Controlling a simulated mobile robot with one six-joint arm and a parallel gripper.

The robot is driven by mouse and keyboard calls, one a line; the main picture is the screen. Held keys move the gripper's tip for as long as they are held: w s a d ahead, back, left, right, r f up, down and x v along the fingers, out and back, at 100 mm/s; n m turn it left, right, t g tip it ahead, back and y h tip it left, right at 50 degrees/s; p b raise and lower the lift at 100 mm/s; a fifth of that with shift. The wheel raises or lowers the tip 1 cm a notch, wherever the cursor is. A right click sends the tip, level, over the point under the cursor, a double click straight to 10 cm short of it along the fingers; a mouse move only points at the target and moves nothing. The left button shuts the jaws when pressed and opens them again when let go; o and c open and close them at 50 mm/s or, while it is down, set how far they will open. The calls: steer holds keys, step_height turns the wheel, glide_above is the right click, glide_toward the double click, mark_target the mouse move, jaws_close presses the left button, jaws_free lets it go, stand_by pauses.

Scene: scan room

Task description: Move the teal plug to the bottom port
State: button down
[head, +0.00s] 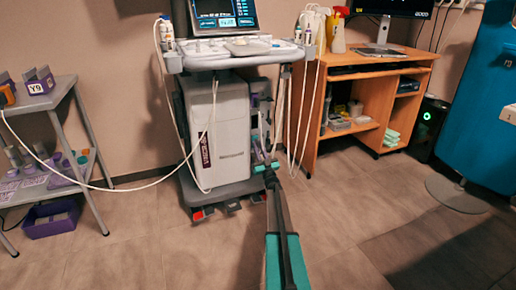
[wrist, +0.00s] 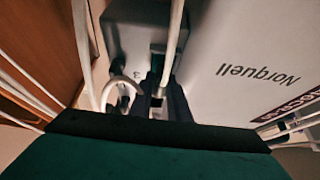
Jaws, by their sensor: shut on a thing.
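My gripper (head: 266,163) is at the end of my outstretched arm, low at the right side of the scanner cart's grey cabinet (head: 218,130). In the wrist view my gripper's dark fingers (wrist: 163,92) are close together around a small thing, with a white cable (wrist: 173,42) running up from between them. I take the held thing to be the teal plug; the fingers hide most of it. A dark teal patch (wrist: 158,48) shows just beyond the fingertips. The bottom port cannot be made out. A curved white cable (wrist: 112,88) ends beside a "3" mark left of the fingers.
White cables (head: 297,115) hang from the cart on the right, close to my arm. A wooden desk (head: 375,75) stands to the right. A grey shelf trolley (head: 60,140) stands at the left, with a long cable reaching it. The floor in front is clear.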

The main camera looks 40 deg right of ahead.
stand_by(0.5)
steer(key=c, duration=1.6)
jaws_free()
steer(key=shift+c, duration=0.2)
steer(key=shift+o, duration=0.3)
steer(key=shift+a, duration=0.1)
steer(key=shift+w+a+f, duration=0.1)
steer(key=shift+w+a, duration=0.05)
steer(key=shift+a, duration=0.05)
steer(key=shift+o, duration=0.2)
steer(key=shift+s+a, duration=0.35)
steer(key=shift+s, duration=0.5)
steer(key=shift+s+d, duration=0.15)
steer(key=shift+s, duration=0.15)
steer(key=shift+s+b, duration=0.3)
steer(key=shift+s, duration=0.05)
steer(key=shift+s, duration=0.2)
steer(key=shift+s+a+b, duration=0.15)
steer(key=shift+s+a, duration=0.3)
steer(key=shift+s, duration=0.55)
steer(key=shift+s+a+b, duration=0.2)
steer(key=shift+s+a, duration=0.3)
steer(key=shift+s, duration=0.55)
steer(key=shift+s+a+b, duration=0.15)
steer(key=shift+s+a, duration=0.3)
steer(key=shift+s, duration=0.55)
